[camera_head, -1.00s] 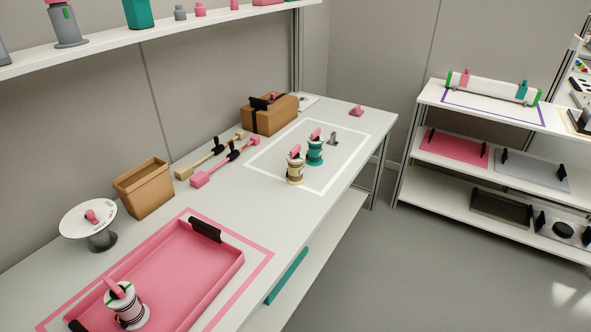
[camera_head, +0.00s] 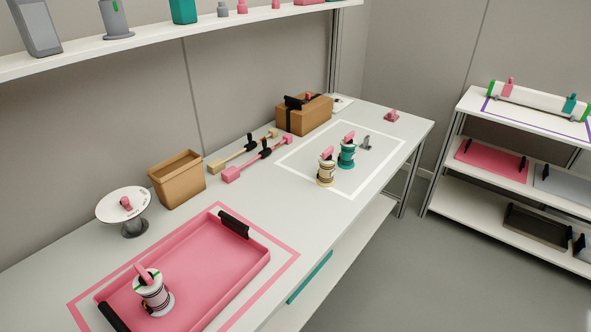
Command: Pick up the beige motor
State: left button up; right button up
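The beige motor (camera_head: 326,173) stands upright on the table inside the white outlined rectangle (camera_head: 361,194). It has a pink part on top. A teal motor (camera_head: 346,155) with a pink top stands just behind it to the right, and a small grey piece (camera_head: 366,143) is further right. A white motor (camera_head: 154,296) with dark bands stands in the pink tray (camera_head: 215,285) at the front left. Neither of my grippers shows in the head view.
Two mallet-like tools, one beige (camera_head: 240,152) and one pink (camera_head: 258,160), lie behind the rectangle. Nearby are an open brown bin (camera_head: 178,180), a lidded brown box (camera_head: 303,116) and a round white stand (camera_head: 124,205). A shelf unit (camera_head: 505,140) stands at right, with open floor before it.

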aim_at(325, 179)
jog(key=i+l+u, duration=0.3)
jog(key=l, duration=0.15)
jog(key=l+u, duration=0.3)
jog(key=l, duration=0.15)
jog(key=i+l+u, duration=0.1)
jog(key=l+u, duration=0.2)
jog(key=l, duration=0.2)
